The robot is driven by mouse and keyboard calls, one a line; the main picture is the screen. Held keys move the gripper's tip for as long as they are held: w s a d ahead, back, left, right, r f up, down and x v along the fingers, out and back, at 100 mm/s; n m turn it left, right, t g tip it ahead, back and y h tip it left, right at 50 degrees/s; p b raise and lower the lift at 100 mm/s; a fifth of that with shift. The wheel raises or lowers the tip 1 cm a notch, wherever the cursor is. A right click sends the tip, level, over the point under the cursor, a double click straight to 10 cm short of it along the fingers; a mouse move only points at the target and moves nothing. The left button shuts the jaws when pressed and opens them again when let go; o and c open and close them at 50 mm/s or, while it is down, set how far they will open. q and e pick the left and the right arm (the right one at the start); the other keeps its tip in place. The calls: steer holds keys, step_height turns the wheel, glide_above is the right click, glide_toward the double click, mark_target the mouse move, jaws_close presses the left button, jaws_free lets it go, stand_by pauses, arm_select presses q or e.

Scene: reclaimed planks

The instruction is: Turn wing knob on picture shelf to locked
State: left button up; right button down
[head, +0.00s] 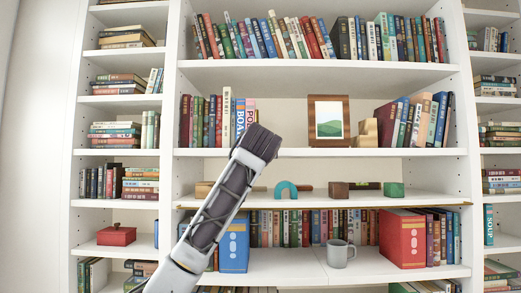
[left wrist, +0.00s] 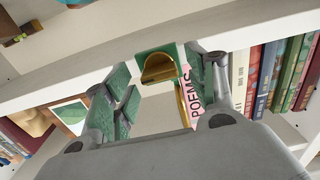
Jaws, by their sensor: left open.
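In the left wrist view a brass-coloured knob (left wrist: 158,70) with a rounded face sits on a small green plate (left wrist: 148,50) at the white shelf edge. My left gripper (left wrist: 162,95) is open, with one finger on each side of the knob in that view. I cannot tell whether a finger touches it, or which setting it is at. In the head view my left gripper (head: 262,138) reaches up from below to the edge of the picture shelf (head: 375,153) and hides the knob. The framed picture (head: 329,122) stands on that shelf to the right. My right gripper is not in view.
Books stand close by on the picture shelf, including a pink POEMS book (left wrist: 192,100) near the fingers. The shelf below holds a teal arch (head: 286,189) and wooden blocks (head: 339,190).

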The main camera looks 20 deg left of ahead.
arm_select(q)
steer(key=shift+w, duration=0.1)
steer(key=c, duration=1)
steer(key=shift+c, duration=0.2)
steer(key=shift+f+n+b, duration=0.1)
steer(key=shift+n+b, duration=0.2)
steer(key=shift+n, duration=0.1)
steer(key=n, duration=1.7)
steer(key=shift+a+f+b, duration=0.2)
steer(key=shift+b, duration=0.2)
